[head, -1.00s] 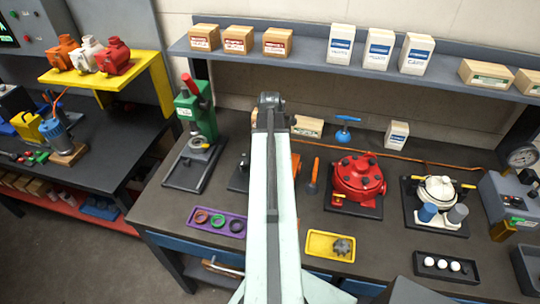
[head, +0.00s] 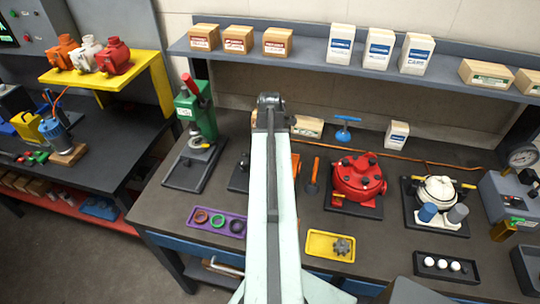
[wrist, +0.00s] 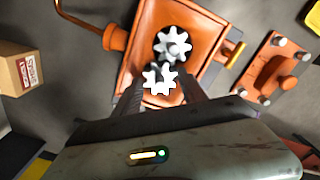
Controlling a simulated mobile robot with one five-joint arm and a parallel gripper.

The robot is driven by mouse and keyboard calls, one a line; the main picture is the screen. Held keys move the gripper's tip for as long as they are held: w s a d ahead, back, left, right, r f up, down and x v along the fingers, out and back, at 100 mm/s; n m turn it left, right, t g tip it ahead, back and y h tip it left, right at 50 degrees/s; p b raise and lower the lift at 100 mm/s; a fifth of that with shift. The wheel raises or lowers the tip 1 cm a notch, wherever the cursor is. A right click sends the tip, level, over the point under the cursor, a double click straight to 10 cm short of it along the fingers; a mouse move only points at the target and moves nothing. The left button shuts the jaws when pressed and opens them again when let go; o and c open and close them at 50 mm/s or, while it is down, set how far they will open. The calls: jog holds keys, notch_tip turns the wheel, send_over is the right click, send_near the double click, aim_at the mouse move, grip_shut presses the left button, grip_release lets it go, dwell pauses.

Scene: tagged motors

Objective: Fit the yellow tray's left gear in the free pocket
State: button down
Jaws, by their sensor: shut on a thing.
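In the wrist view my gripper (wrist: 160,88) is shut on a pale toothed gear (wrist: 160,79), held over the near part of an open orange housing (wrist: 145,30). A second pale gear (wrist: 173,46) sits in the housing's dark recess, just beyond the held one. The held gear and my fingers hide most of the free pocket; I cannot tell whether the held gear touches the housing or the other gear. In the head view the yellow tray (head: 316,244) has one dark gear (head: 342,246) at its right, and its left side is bare. My arm hides the housing there.
An orange cover with bolts (wrist: 277,65) lies right of the housing in the wrist view, and a cardboard box (wrist: 20,72) stands left. In the head view a purple tray of rings (head: 216,222), a red round housing (head: 357,178) and a green press (head: 196,118) stand around my arm.

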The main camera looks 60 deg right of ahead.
jog(key=shift+f, duration=0.2)
jog(key=shift+r, duration=0.25)
dwell(0.5)
jog(key=c, duration=0.6)
grip_release()
jog(key=shift+o, duration=0.2)
notch_tip(320, 180, up, 6)
jog(key=p, duration=0.6)
